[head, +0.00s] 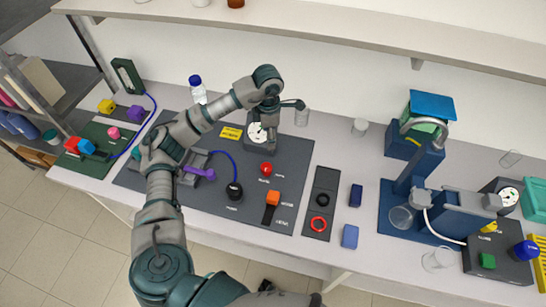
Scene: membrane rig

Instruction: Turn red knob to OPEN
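A round red knob (266,169) stands on the dark panel (225,205), right of its middle. Small white lettering lies beside the knob, too small to read. My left arm rises from the bottom of the head view and bends right over the panel. Its gripper (284,108) is above the panel's back right part, behind the red knob and apart from it. My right gripper is not in view.
An orange-handled lever (273,198) and a black knob (234,190) sit near the red knob. A strip with black and red rings (320,225) lies to the right. A blue stand (405,175) is farther right.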

